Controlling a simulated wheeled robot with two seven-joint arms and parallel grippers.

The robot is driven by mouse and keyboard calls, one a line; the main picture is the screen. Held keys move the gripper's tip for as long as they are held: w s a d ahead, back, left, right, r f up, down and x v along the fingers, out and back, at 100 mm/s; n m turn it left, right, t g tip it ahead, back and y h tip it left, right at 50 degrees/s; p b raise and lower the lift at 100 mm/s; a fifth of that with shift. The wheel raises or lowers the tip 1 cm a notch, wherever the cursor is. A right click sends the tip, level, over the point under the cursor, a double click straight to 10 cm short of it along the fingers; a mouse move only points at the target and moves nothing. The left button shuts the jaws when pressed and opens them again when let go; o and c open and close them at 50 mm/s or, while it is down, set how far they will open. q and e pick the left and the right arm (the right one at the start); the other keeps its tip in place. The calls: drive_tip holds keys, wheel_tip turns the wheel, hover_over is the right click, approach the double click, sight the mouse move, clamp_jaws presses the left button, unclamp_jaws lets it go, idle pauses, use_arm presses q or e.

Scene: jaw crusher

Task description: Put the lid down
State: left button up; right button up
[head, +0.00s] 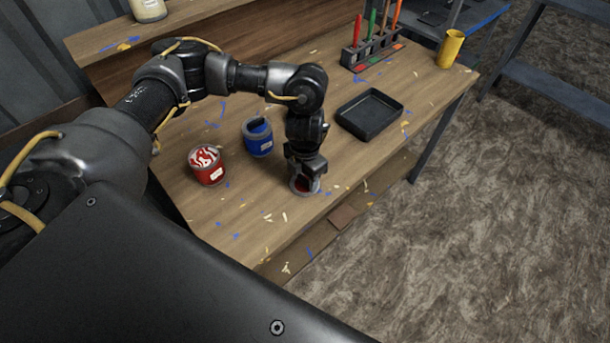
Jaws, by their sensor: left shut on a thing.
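My left gripper (305,180) points down near the front edge of the wooden table and is shut on a round lid (299,188) with a pale rim and a dark red middle. The lid is low at the tabletop; whether it touches the wood I cannot tell. The gripper hides part of it. A red can (208,170) with red and white paint showing at its top stands to the left. A blue can (258,138) with a dark top stands behind, between the red can and my gripper. My right gripper is not in view.
The paint-flecked wooden table (262,215) is bare in front of the red can. A black tray (369,115) lies to the right. A holder (368,55) with coloured-handled tools and a yellow cup (449,48) stand at the back right.

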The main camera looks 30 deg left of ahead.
sight(305, 179)
use_arm(q)
drive_tip(key=o, duration=0.9)
drive_tip(key=shift+f, duration=0.15)
drive_tip(key=shift+o, duration=0.2)
wheel_tip(305, 179, up, 12)
drive_tip(key=shift+r, duration=0.2)
